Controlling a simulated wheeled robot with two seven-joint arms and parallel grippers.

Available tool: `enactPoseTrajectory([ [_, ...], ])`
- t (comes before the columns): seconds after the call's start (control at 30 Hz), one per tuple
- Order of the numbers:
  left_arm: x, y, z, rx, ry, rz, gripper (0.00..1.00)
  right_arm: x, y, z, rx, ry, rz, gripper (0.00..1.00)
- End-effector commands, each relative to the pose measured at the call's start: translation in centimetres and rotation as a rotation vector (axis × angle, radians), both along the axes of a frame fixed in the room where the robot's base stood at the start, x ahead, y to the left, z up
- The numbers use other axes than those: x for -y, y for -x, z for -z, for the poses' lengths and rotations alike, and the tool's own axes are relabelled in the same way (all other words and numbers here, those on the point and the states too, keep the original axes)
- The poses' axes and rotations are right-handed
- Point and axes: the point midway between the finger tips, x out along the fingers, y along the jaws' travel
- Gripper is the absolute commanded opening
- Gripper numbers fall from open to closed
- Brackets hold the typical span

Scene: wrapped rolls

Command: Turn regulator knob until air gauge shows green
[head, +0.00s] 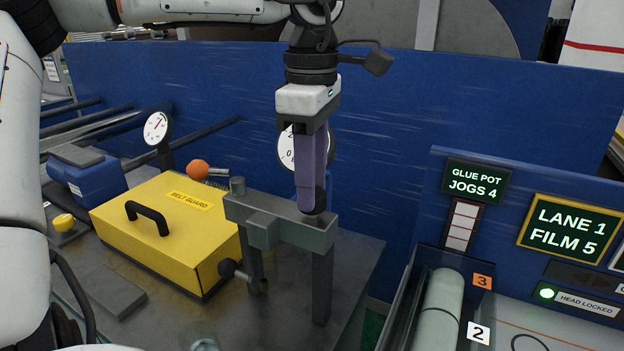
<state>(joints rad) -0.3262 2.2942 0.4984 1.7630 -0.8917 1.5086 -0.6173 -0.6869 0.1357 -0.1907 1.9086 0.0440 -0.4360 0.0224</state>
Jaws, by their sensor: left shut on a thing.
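My left gripper (312,205) points straight down at the right end of a grey bracket (255,212). Its purple fingers are shut on a small dark knob (320,203), mostly hidden behind them. A round white gauge (285,150) stands just behind the fingers, which cover its middle; digits 2 and 0 show at its left, but its needle and any green zone do not. My right gripper is not in view.
A yellow belt guard box (165,225) with a black handle fills the left of the bench. An orange ball (198,170) is behind it. A blue panel (400,130) closes the back. A channel with a pale roll (440,305) and lane signs (570,232) lie right.

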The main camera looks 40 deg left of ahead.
Motion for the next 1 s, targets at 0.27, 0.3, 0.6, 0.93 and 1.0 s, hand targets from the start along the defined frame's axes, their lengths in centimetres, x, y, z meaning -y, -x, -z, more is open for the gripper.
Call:
enactPoseTrajectory([
  [0.27,0.0,-0.1,-0.2,0.004,0.000,0.001,0.11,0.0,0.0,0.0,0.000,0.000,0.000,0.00],
  [0.3,0.0,-0.1,-0.2,0.004,0.000,0.000,0.11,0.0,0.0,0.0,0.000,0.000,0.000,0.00],
  [0.6,0.0,0.0,-0.1,0.002,0.000,0.000,0.53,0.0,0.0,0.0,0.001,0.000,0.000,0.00],
  [0.93,0.0,-0.1,-2.2,0.006,-0.002,-0.001,0.53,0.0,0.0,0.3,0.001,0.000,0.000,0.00],
  [1.0,0.0,-0.1,-3.7,0.006,-0.003,-0.002,0.53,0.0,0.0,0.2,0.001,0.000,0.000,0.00],
])
